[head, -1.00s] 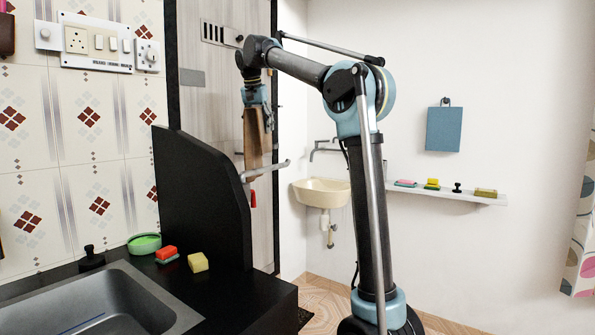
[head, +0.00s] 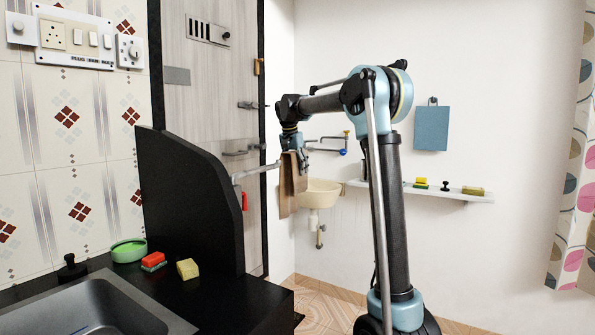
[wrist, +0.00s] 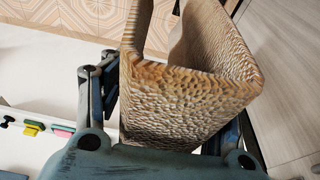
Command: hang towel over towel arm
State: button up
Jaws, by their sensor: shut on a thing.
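The brown towel (head: 287,198) hangs from my gripper (head: 293,151) in the head view, with its lower part hanging free. In the wrist view the towel (wrist: 185,105) is folded and fills the space between the fingers. My gripper (wrist: 165,100) is shut on it. The towel arm (head: 255,172) is a pale metal bar sticking out rightward past the dark partition. Its tip ends at the towel's left edge in the head view. I cannot tell whether they touch or which is nearer. The bar does not clearly show in the wrist view.
The black partition (head: 190,205) and counter with a sink (head: 95,305) stand at left. A cream washbasin (head: 322,193) with taps is behind the towel. A wall shelf (head: 460,195) holds sponges, and a blue cloth (head: 432,128) hangs above it. The tiled floor (head: 320,305) shows below.

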jog(key=s+a+f, duration=0.1)
jog(key=s+a, duration=0.4)
jog(key=s, duration=0.5)
jog(key=s+a+f, duration=0.1)
jog(key=s+a, duration=0.5)
jog(key=s, duration=0.4)
jog(key=shift+f, duration=0.25)
dwell(1.2)
jog(key=o, duration=1.2)
